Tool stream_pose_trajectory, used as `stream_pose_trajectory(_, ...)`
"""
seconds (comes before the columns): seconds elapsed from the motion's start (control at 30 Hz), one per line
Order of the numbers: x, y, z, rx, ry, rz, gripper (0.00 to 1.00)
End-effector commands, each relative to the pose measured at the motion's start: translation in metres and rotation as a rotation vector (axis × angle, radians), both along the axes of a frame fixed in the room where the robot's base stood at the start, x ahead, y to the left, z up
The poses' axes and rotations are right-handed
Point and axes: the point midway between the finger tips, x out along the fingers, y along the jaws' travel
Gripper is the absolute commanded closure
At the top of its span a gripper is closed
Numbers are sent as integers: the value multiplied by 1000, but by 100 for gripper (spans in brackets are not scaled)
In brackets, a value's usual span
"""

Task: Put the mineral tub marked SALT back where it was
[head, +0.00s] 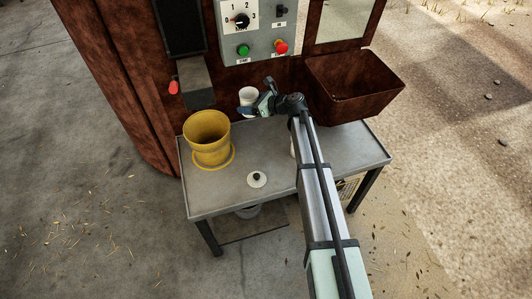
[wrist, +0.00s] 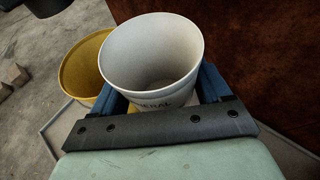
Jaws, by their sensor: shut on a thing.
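My gripper (head: 256,107) is shut on a white tub (head: 248,94) near the back edge of the metal table, left of the rust-brown hopper. In the wrist view the tub (wrist: 150,52) sits between the blue fingers, open at the top and apparently empty. Dark lettering ending in "ERAL" shows on its side; the rest is hidden by my gripper, so I cannot read SALT. I cannot tell whether its base touches the table. A white sliver (head: 293,150) shows beside my arm on the table, mostly hidden.
A yellow bucket (head: 207,138) stands at the table's left, with a yellow ring around its base. The brown hopper (head: 352,88) and control panel (head: 262,32) bound the back.

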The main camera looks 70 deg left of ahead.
Motion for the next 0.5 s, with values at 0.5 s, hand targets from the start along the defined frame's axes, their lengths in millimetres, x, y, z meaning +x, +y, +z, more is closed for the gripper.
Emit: stream_pose_trajectory(0.5, 34, -64, -81, -1, 4, -497, 71)
